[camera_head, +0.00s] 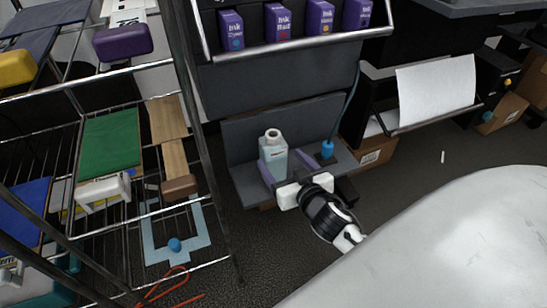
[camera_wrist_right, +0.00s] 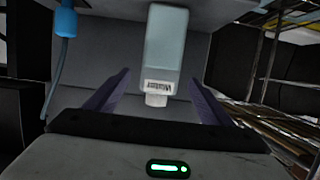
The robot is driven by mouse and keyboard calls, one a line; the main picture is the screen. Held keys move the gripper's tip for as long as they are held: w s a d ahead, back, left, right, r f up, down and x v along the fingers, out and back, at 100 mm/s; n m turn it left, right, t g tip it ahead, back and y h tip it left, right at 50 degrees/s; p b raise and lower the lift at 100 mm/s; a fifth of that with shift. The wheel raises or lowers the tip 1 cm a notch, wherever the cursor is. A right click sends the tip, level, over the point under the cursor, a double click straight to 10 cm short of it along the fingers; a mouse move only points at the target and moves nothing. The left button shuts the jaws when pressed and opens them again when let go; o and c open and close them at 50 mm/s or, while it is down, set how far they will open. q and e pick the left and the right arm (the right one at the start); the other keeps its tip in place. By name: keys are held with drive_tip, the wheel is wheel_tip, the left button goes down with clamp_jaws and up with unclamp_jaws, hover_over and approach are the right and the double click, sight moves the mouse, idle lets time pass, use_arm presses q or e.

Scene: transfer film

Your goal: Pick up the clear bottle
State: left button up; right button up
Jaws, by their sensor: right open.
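The clear bottle (camera_head: 273,157), pale with a white cap and a small label, stands upright on a grey shelf (camera_head: 246,186). My right gripper (camera_head: 286,168) is open in front of the bottle, its two purple fingers pointing at it. In the right wrist view the bottle (camera_wrist_right: 165,45) appears cap-down, between the lines of the two spread fingers (camera_wrist_right: 155,95) and beyond them. I see no finger closed on it. My left gripper is not in view.
A blue-topped object with a cable (camera_head: 327,149) stands right of the bottle. Ink boxes (camera_head: 277,22) line the shelf above. A wire rack (camera_head: 205,130) with screen frames and squeegees is at left. A printer with white paper (camera_head: 436,92) is at right.

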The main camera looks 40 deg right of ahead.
drive_tip(key=x, duration=0.2)
drive_tip(key=b+x, duration=0.1)
drive_tip(key=x, duration=0.1)
drive_tip(key=b+x, duration=0.1)
drive_tip(key=x, duration=0.2)
drive_tip(key=shift+f, duration=0.3)
drive_tip(key=c, duration=1.3)
drive_tip(key=shift+r, duration=0.15)
drive_tip(key=shift+c, duration=1.3)
